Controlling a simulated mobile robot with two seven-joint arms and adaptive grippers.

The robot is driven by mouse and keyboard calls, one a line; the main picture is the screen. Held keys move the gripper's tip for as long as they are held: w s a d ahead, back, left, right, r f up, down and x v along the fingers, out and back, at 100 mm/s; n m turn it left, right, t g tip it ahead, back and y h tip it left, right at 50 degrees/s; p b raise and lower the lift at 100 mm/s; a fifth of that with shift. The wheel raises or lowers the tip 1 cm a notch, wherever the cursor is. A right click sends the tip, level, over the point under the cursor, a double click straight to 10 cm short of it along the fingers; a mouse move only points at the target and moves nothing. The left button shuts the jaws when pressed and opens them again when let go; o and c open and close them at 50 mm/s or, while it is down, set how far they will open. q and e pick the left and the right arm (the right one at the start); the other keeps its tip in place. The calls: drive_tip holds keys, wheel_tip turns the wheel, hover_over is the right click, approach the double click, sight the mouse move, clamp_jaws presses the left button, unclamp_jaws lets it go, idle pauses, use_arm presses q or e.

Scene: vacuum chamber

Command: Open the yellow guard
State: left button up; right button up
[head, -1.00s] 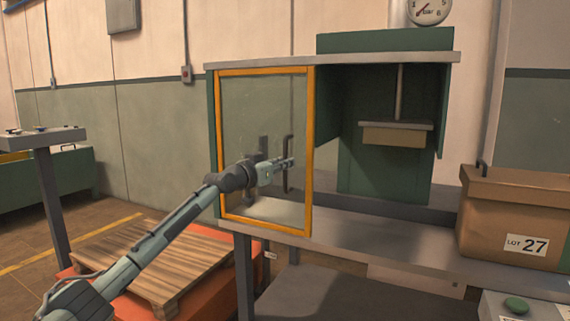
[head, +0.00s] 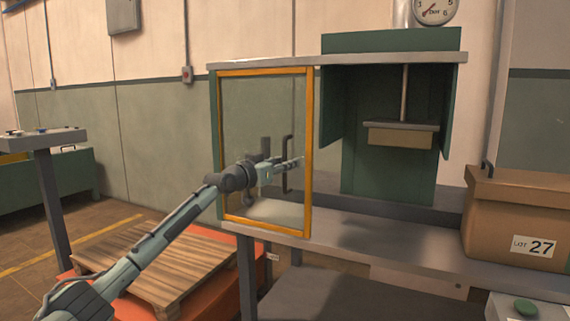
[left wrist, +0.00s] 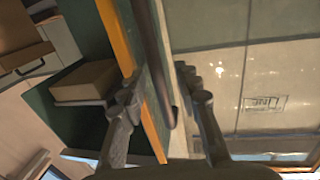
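The yellow guard (head: 307,150) is a clear panel in a yellow-orange frame. In the head view it stands across the left part of the green press housing, and the right part of the front is uncovered. A dark upright bar handle (head: 287,163) is on the panel near its right edge. My left gripper (head: 296,163) is at the handle. In the left wrist view the fingers of my left gripper (left wrist: 160,85) are apart, with the handle (left wrist: 152,50) running between them and small gaps seeming to show. The guard's frame (left wrist: 117,38) is beside the left finger. My right gripper is not in view.
A brown box (head: 515,215) marked LOT 27 stands on the bench at right. A green button (head: 525,307) is at bottom right. A wooden pallet (head: 165,265) on an orange base lies at lower left. Bench space before the press is clear.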

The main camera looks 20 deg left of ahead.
use_arm(q)
drive_tip(key=shift+s+f, duration=0.1)
drive_tip(key=shift+s, duration=0.05)
drive_tip(key=v, duration=1.1)
drive_tip(key=shift+s, duration=0.35)
drive_tip(key=shift+a, duration=0.15)
